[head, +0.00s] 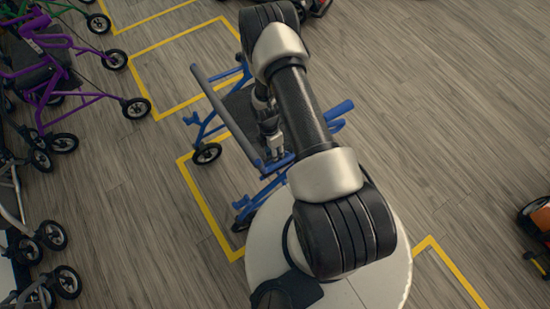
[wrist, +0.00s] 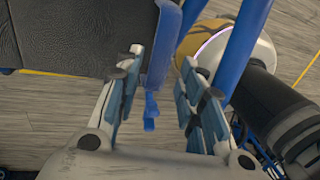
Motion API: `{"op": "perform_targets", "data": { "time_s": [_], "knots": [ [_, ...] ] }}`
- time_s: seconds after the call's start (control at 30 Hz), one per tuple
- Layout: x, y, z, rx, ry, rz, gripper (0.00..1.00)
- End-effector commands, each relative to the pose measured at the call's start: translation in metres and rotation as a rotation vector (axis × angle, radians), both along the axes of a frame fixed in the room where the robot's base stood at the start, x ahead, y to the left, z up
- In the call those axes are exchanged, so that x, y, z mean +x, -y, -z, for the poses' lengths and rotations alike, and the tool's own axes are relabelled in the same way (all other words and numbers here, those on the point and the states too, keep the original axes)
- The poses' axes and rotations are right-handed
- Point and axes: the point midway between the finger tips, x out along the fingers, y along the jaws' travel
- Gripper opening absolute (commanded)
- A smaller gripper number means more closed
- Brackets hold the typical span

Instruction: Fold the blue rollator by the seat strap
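The blue rollator (head: 206,127) stands unfolded under my arm, with blue frame tubes and a dark seat (head: 240,108). In the wrist view the black textured seat (wrist: 85,30) fills the upper left. A blue strap (wrist: 163,48) hangs at the seat's edge, its narrow lower end between my fingertips. My gripper (wrist: 160,75) is open, with one finger on each side of the strap and clear gaps showing. My gripper (head: 271,135) also shows in the head view, low over the rollator; my arm hides much of the frame there.
A purple rollator (head: 75,73) and several others stand along the left side. Yellow lines (head: 205,205) mark floor bays. An orange and black vehicle (head: 540,222) is at the right edge. Wooden floor right of my arm is clear. A blue tube (wrist: 243,45) passes close by my right finger.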

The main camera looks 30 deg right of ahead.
Motion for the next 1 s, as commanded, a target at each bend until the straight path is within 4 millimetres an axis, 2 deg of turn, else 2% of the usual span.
{"op": "perform_targets", "data": {
  "time_s": [0.03, 0.2, 0.53, 1.0],
  "knots": [
    [-0.001, 0.0, 0.009, 0.0, 0.0, 0.0, 0.35],
    [-0.004, 0.0, 0.022, 0.0, 0.001, 0.001, 0.35],
    [-0.004, 0.0, 0.024, 0.0, 0.001, 0.001, 0.35],
    [-0.004, 0.0, 0.023, 0.0, 0.001, 0.001, 0.04]
  ]
}}
